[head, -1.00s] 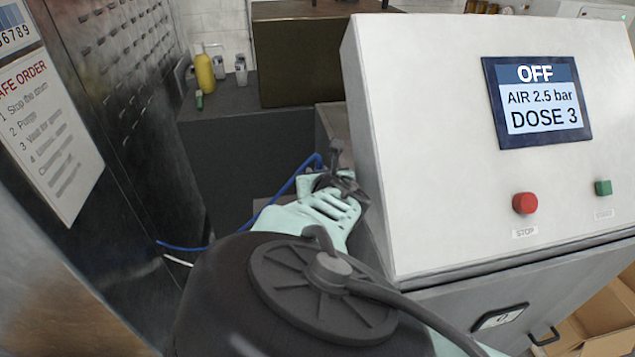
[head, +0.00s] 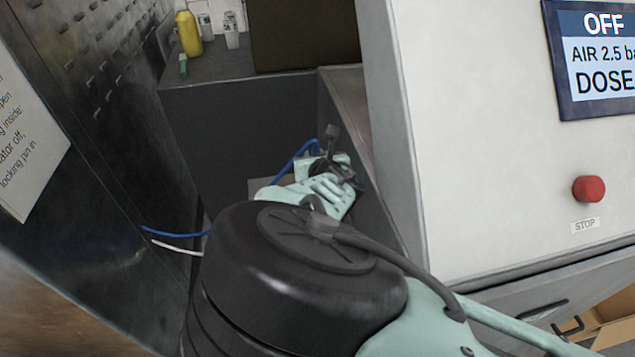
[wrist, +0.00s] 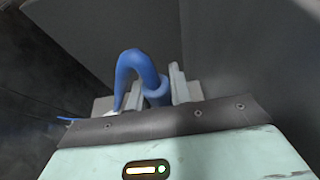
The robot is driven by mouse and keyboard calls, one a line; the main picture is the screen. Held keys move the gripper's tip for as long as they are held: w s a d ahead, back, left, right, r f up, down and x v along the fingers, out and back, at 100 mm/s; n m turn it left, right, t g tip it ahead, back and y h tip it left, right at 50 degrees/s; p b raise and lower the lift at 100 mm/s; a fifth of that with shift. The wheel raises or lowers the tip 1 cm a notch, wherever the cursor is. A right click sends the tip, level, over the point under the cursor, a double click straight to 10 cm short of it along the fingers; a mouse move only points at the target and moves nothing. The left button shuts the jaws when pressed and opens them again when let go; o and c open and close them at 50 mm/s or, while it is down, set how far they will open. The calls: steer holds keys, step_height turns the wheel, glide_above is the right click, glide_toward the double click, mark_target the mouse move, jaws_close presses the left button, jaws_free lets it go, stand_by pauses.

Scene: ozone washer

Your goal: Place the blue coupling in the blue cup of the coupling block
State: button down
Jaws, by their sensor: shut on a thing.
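In the wrist view, my gripper (wrist: 157,95) is shut on the blue coupling (wrist: 156,96). A blue hose (wrist: 130,65) rises from the coupling, bends over and drops to the left. In the head view, the blue hose (head: 296,160) shows beside the end of my arm, but my own wrist hides the coupling and the fingers. I cannot make out the coupling block or its blue cup in either view.
A white control cabinet (head: 440,140) with a red stop button (head: 589,189) stands close on the right. A dark perforated metal panel (head: 110,110) is on the left. A grey counter (head: 215,65) at the back holds a yellow bottle (head: 188,34).

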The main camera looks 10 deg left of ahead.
step_height(320, 180, down, 7)
steer(key=b, duration=0.3)
steer(key=shift+f, duration=0.2)
steer(key=shift+f+b, duration=0.2)
steer(key=shift+b, duration=0.25)
steer(key=c, duration=1.3)
jaws_free()
steer(key=shift+o, duration=0.2)
steer(key=shift+r, duration=0.1)
